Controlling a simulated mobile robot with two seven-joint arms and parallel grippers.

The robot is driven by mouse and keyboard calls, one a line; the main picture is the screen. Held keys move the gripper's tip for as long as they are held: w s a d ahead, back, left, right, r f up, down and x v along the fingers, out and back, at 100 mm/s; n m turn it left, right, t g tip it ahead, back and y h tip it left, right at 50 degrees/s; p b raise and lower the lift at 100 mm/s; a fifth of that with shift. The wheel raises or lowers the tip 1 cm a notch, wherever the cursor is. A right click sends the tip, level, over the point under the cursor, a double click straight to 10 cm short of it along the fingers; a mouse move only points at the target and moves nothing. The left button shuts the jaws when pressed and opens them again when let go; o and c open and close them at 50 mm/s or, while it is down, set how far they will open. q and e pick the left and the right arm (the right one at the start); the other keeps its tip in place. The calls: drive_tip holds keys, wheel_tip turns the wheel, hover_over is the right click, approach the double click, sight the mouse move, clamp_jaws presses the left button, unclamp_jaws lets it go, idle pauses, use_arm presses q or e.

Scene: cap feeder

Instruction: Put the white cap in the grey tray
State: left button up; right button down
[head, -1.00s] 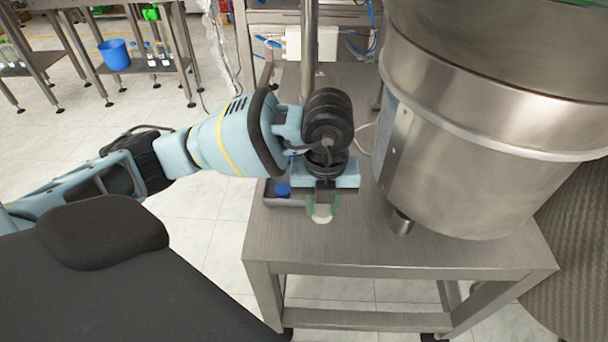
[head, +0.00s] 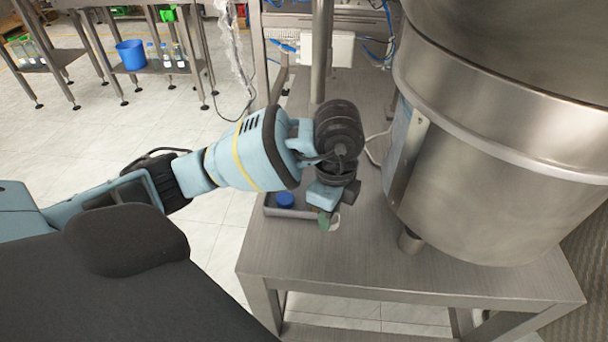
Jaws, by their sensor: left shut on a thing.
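My left gripper (head: 329,218) points down over the metal table, beside the right end of the grey tray (head: 278,212). It is shut on the white cap (head: 336,224), of which only a small pale part shows behind a green fingertip. The gripper hides the right part of the tray, so I cannot tell whether the cap is over the tray's edge or just outside it. A blue cap (head: 285,199) lies in the left part of the tray. My right gripper is not in view.
The metal table (head: 350,262) is bare in front of the gripper. A large steel feeder drum (head: 490,180) stands close on the right, with a short spout (head: 410,240) below it. A metal post (head: 321,50) rises behind my arm.

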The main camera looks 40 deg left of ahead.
use_arm(q)
hover_over(303, 185)
drive_tip(key=shift+f+b, duration=0.45)
drive_tip(key=shift+f, duration=2)
drive_tip(key=shift+f, duration=0.1)
drive_tip(key=o, duration=0.9)
drive_tip(key=shift+o, duration=0.2)
wheel_tip(303, 185, up, 12)
drive_tip(key=shift+p, duration=0.45)
